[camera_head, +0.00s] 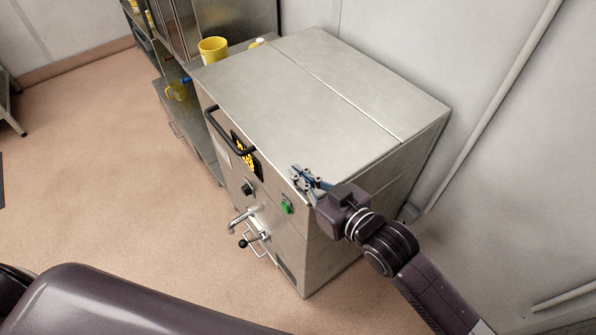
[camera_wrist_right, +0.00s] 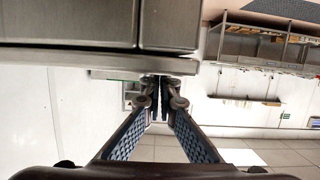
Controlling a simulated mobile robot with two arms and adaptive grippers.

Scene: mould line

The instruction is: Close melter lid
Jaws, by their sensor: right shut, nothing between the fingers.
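The steel melter (camera_head: 315,245) stands in the middle of the head view. Its lid (camera_head: 280,100) lies flat on top, level with the fixed strip behind the seam, and looks closed. A dark bar handle (camera_head: 228,132) is on the front side of the lid. My right gripper (camera_head: 300,177) is shut and empty at the lid's front right corner, away from the handle. In the right wrist view its fingertips (camera_wrist_right: 161,88) meet just by a steel edge (camera_wrist_right: 100,57); I cannot tell whether they touch it. My left gripper is not in view.
A yellow container (camera_head: 213,49) stands behind on a steel bench. A wall pipe (camera_head: 490,110) runs at right.

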